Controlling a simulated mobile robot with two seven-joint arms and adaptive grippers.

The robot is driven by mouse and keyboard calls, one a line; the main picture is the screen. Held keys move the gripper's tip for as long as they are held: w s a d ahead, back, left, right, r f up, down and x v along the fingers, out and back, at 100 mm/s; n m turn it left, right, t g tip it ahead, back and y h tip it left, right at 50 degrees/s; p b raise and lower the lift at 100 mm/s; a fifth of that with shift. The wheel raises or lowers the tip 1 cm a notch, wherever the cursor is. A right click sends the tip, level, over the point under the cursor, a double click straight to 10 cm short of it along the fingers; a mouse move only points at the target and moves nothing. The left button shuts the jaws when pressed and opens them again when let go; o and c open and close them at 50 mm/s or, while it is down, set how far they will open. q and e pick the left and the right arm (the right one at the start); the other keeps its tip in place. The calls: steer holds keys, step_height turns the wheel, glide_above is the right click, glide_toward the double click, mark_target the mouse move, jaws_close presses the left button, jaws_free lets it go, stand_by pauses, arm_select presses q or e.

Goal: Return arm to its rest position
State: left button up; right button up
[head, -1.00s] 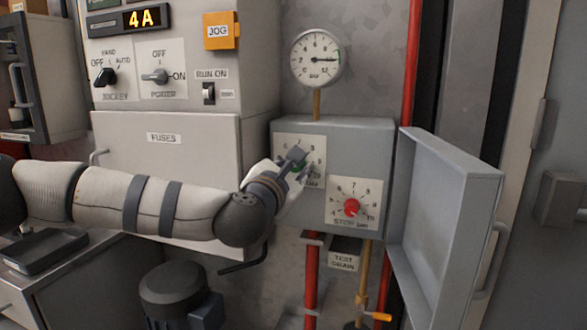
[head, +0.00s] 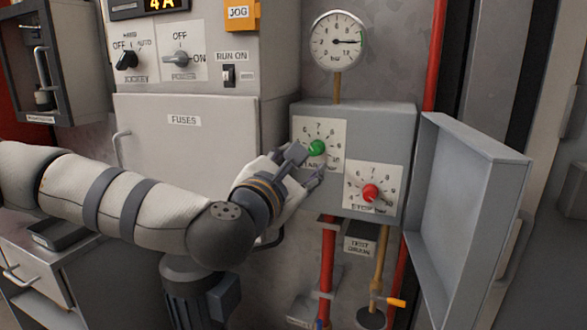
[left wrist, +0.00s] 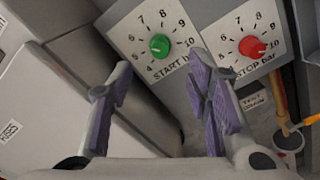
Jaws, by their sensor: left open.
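My left gripper (head: 305,166) is open and empty, in front of the grey switch box and just below and left of the green START knob (head: 316,148). In the left wrist view its two purple-padded fingers (left wrist: 158,92) stand apart, with the green knob (left wrist: 160,46) beyond them and no contact visible. The red STOP knob (head: 370,193) sits lower right on the same box; it also shows in the left wrist view (left wrist: 252,47). My left arm (head: 130,205) reaches in from the left. My right gripper is not in view.
The switch box's grey door (head: 465,200) stands open on the right. A pressure gauge (head: 338,41) is above the box. The fuse cabinet (head: 185,150) is behind my arm. A dark motor (head: 195,290), red pipes (head: 327,270) and an orange-handled valve (head: 396,302) are below.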

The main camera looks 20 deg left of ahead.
arm_select(q)
steer(key=shift+s, duration=1.85)
steer(key=shift+f, duration=0.1)
